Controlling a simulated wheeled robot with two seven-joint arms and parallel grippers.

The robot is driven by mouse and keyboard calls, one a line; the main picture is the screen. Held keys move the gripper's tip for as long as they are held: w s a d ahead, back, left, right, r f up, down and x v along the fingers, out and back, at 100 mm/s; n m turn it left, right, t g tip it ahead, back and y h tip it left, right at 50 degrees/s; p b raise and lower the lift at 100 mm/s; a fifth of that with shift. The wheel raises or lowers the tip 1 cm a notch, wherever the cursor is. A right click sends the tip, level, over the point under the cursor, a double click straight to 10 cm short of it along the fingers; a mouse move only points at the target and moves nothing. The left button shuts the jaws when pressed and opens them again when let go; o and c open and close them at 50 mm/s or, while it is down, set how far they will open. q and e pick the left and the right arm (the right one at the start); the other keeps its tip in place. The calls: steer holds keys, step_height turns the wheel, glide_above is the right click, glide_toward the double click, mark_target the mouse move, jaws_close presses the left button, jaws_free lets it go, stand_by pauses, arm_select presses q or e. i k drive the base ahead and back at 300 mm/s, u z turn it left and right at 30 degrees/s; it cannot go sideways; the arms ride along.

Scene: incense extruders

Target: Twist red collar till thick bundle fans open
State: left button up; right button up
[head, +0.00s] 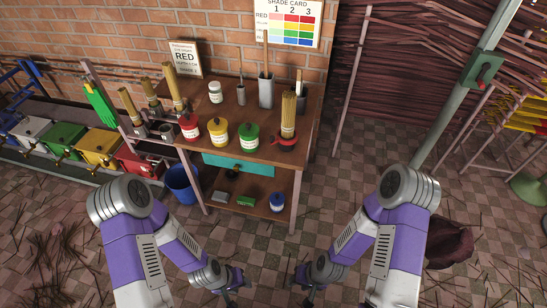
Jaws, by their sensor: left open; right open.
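The thick bundle (288,112) of tan sticks stands upright at the right front of the wooden table. The red collar (286,142) sits around its lower end, near the table's front right edge. The sticks look close together at the top. My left gripper (232,294) and my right gripper (307,292) are both open and empty, low in front of the table and well apart from the collar. Their fingertips are small and partly cut by the bottom edge of the view.
Red (189,127), yellow (217,131) and green (248,136) jars line the table (250,99) front, left of the bundle. A grey holder (266,92) stands behind. A blue bucket (184,184) stands left of the table. Floor before the table is mostly clear.

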mark_target(272, 141)
steer(key=z, duration=0.7)
steer(key=i, duration=1.2)
steer(key=u, duration=0.3)
